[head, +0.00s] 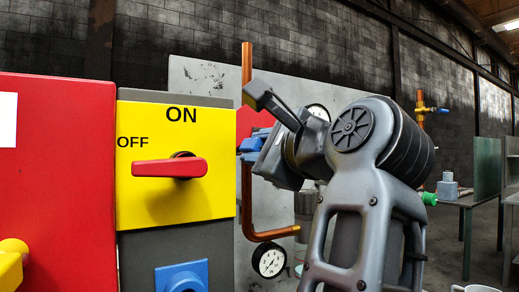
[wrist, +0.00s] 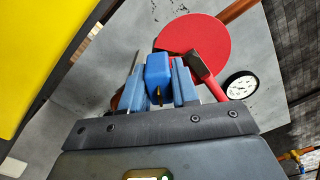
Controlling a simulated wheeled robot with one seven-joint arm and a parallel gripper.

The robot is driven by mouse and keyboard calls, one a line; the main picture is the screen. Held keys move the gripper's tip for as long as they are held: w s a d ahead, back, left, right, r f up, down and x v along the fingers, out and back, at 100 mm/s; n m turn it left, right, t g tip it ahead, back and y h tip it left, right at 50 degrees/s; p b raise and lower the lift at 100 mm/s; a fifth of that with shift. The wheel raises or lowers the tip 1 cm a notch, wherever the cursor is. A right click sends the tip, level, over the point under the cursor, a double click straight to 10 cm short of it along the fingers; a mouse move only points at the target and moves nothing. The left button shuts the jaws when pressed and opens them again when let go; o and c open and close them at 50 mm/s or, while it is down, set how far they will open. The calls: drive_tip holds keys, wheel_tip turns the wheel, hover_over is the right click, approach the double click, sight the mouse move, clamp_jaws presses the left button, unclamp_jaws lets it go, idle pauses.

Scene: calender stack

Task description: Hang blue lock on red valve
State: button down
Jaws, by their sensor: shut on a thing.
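In the wrist view, my gripper (wrist: 158,85) is shut on the blue lock (wrist: 158,68), which sits between its two blue-grey fingers. The red valve (wrist: 195,38) shows as a red disc with a red handle, just beyond and right of the lock. I cannot tell whether the lock touches it. In the head view, my gripper (head: 254,146) is beside the vertical copper pipe, with part of the red valve (head: 252,122) behind it. The arm hides much of that area, and the lock cannot be told clearly from the blue fingers there.
A yellow switch panel (head: 210,207) with a red handle (head: 170,168) stands close on the left, next to a red box (head: 60,180). A copper pipe (head: 247,205) and a gauge (head: 269,260) are by the grey backboard (head: 205,80). Tables (head: 465,200) stand at far right.

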sight(251, 149)
drive_tip(key=shift+p+x, duration=0.35)
drive_tip(key=shift+x, duration=1.25)
drive_tip(key=c, duration=0.8)
unclamp_jaws()
drive_tip(key=shift+r, duration=0.1)
drive_tip(key=shift+o, duration=0.6)
drive_tip(key=shift+o, duration=1.2)
drive_tip(key=shift+s, duration=0.1)
drive_tip(key=p+v, duration=0.1)
drive_tip(key=v, duration=0.6)
